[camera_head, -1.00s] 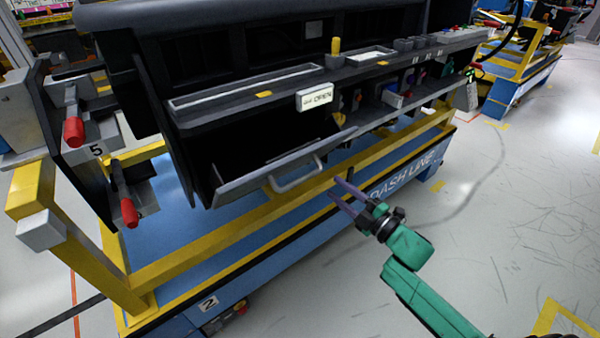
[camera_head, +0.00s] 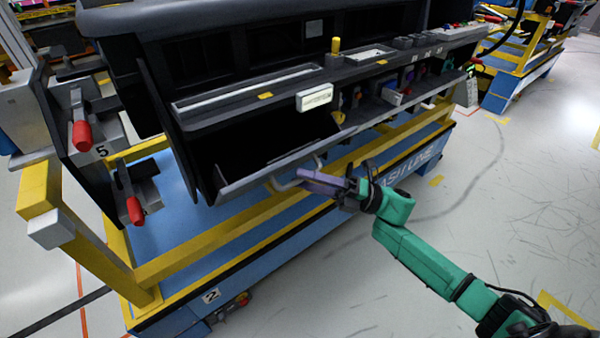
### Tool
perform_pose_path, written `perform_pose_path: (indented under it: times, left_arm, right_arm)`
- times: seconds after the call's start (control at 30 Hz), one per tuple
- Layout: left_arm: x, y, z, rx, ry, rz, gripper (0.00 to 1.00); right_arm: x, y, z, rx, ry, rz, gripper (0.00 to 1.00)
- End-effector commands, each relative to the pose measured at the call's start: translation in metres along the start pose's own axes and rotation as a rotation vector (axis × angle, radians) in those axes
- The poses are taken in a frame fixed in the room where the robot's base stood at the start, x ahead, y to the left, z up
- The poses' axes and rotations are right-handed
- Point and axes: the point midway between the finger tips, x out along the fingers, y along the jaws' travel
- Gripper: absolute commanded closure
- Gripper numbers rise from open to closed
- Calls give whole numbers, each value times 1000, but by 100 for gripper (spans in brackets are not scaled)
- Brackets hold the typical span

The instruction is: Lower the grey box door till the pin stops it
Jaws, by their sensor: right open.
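The grey box door (camera_head: 250,181) is a narrow panel tilted outward along the front of the dark box, low on the dashboard module. Its pale bar handle (camera_head: 281,187) sticks out from the front. My right gripper (camera_head: 305,180) is at the right part of the handle, with its purple fingers reaching left and overlapping it in view. It is open; I cannot tell whether a finger touches the bar. A yellow-topped pin (camera_head: 335,46) stands upright on the ledge above; I cannot tell whether it is the door's stop. My left gripper is out of view.
A small label plate (camera_head: 314,97) hangs on the ledge above the door. A yellow rail (camera_head: 235,226) and blue cart base (camera_head: 165,215) lie below. Red-handled clamps (camera_head: 82,135) are at the left.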

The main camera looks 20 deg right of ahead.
Motion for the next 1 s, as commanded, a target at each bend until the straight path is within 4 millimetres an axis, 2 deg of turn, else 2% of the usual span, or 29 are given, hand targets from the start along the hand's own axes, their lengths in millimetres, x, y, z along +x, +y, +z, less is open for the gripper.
perform_pose_path:
  times: [0.13, 0.37, 0.5, 1.0]
  left_arm:
    - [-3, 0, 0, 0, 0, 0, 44]
    - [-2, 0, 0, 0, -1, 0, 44]
    - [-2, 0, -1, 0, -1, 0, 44]
    - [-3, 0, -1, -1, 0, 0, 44]
  right_arm:
    - [15, 1, 0, 1, 0, 1, 55]
    - [16, 0, 0, 1, 0, 0, 55]
    - [16, 0, 0, 1, 0, 0, 100]
    - [15, 1, 0, 0, 0, 1, 100]
